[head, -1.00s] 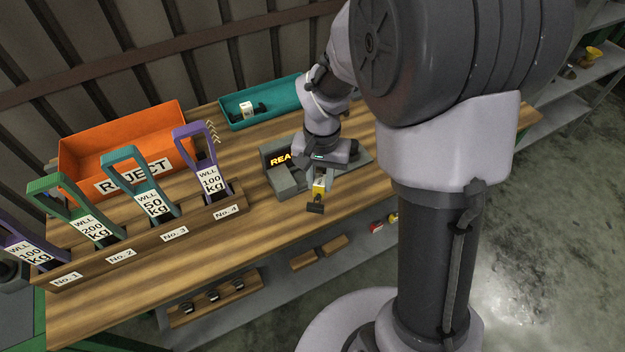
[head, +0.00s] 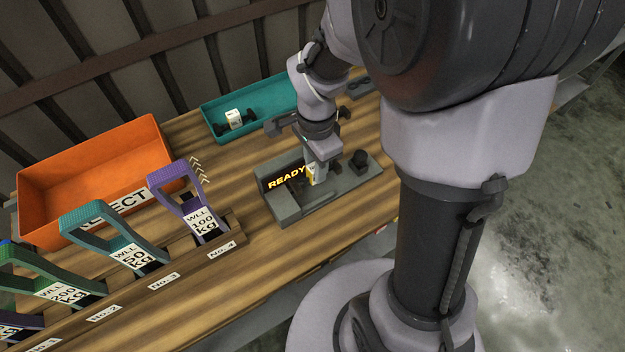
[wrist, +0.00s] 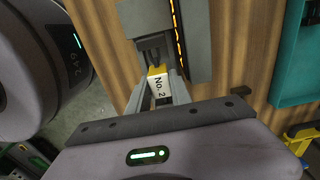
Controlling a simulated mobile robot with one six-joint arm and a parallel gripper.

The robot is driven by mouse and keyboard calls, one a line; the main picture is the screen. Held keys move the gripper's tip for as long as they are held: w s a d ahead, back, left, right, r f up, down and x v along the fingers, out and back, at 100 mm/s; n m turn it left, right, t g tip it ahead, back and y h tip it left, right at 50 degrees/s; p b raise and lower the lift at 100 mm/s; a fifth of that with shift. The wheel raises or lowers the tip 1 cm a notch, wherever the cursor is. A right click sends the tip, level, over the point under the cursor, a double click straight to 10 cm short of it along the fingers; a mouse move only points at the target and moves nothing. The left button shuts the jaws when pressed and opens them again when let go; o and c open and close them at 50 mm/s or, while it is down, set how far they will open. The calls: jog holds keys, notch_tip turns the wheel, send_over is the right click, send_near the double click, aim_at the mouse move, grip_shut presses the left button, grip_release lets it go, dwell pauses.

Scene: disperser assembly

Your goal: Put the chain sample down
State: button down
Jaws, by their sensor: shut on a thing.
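The chain sample (wrist: 158,86) has a yellow-edged white tag reading "No. 2" and a dark link end. My gripper (wrist: 165,92) is shut on it. In the head view, the sample (head: 313,174) is partly hidden by my gripper (head: 318,166), which points down over the grey test device (head: 290,212). The device's display reads "READY". In the wrist view, the sample's dark end lies over the device's grey bed (wrist: 137,18). I cannot tell whether it touches the bed.
A teal tray (head: 212,131) behind holds another white-tagged dark sample (head: 234,119). An orange "REJECT" bin (head: 85,175) stands left. A wooden rack (head: 135,290) of coloured sling tags, with labels reaching No. 4 (head: 222,249), runs along the front left. Bare wooden bench lies between rack and device.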

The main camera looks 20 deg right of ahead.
notch_tip(320, 180, down, 6)
jog(key=shift+s+r+b, duration=0.1)
jog(key=shift+b, duration=1.15)
jog(key=shift+r, duration=0.15)
jog(key=c, duration=1.2)
grip_release()
jog(key=shift+o, duration=0.2)
